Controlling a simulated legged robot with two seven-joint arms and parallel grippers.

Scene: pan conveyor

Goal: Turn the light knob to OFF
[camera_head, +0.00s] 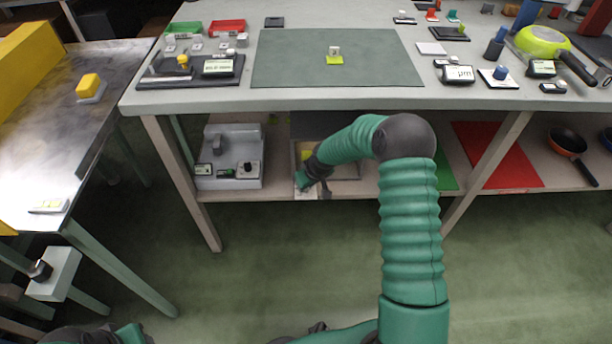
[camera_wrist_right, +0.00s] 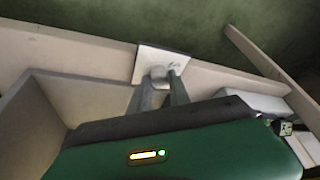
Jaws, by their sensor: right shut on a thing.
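The light knob (camera_wrist_right: 159,72) is a small grey knob on a white square plate (camera_wrist_right: 150,60) at the shelf's front edge. In the right wrist view my right gripper (camera_wrist_right: 161,82) has its two fingers on either side of the knob, shut on it. Marks on the plate are too small to read. In the head view the white plate (camera_head: 306,194) shows partly at the shelf edge, below my right gripper (camera_head: 305,186); the knob is hidden there. My left gripper is not in view.
Behind the plate, an open tray (camera_head: 345,171) stands on the lower shelf. A grey machine (camera_head: 228,143) stands left of it, and a red mat (camera_head: 493,150) lies to the right. The tabletop (camera_head: 300,99) overhangs the shelf. Green floor in front is clear.

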